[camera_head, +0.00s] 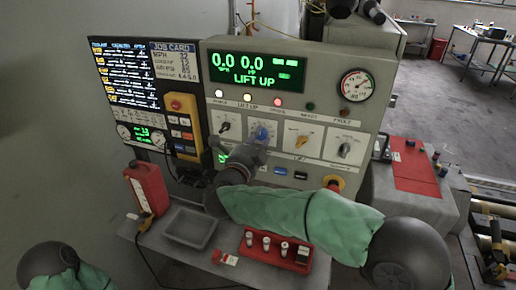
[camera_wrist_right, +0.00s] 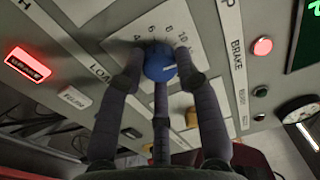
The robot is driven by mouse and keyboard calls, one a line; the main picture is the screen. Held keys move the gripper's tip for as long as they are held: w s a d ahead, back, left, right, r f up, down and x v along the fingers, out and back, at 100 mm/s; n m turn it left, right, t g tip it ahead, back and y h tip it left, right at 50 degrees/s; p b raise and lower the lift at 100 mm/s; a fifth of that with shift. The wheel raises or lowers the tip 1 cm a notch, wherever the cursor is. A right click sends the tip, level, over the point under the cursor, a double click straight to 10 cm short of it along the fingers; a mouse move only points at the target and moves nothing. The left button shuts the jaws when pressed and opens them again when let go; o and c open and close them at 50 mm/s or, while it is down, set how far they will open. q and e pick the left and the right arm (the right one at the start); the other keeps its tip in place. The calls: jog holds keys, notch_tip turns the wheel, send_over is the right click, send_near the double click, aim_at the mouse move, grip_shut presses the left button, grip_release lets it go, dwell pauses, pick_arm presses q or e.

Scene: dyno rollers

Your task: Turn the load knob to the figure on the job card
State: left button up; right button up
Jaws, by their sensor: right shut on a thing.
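The blue load knob (camera_head: 261,132) is on the grey console's front panel, on a white scale plate. In the right wrist view the knob (camera_wrist_right: 158,62) sits between the fingers of my right gripper (camera_wrist_right: 160,70), which is shut on it. Scale figures 4, 6, 8 and 10 show around it; a pale mark shows on its face, but I cannot tell its exact setting. In the head view my right gripper (camera_head: 246,150) reaches up to the knob from below. The job card (camera_head: 172,60) shows at the screen's upper right; its figures are too small to read surely. My left gripper is out of view.
Other knobs (camera_head: 303,141) and a gauge (camera_head: 356,85) are right of the load knob. The green display (camera_head: 255,70) reads 0.0, 0.0 and LIFT UP.

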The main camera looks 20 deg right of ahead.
jog(key=shift+f+m+b, duration=0.15)
jog(key=shift+m+b, duration=0.5)
jog(key=shift+m, duration=0.15)
jog(key=o, duration=1.1)
jog(key=shift+o, duration=0.2)
jog(key=v, duration=1.2)
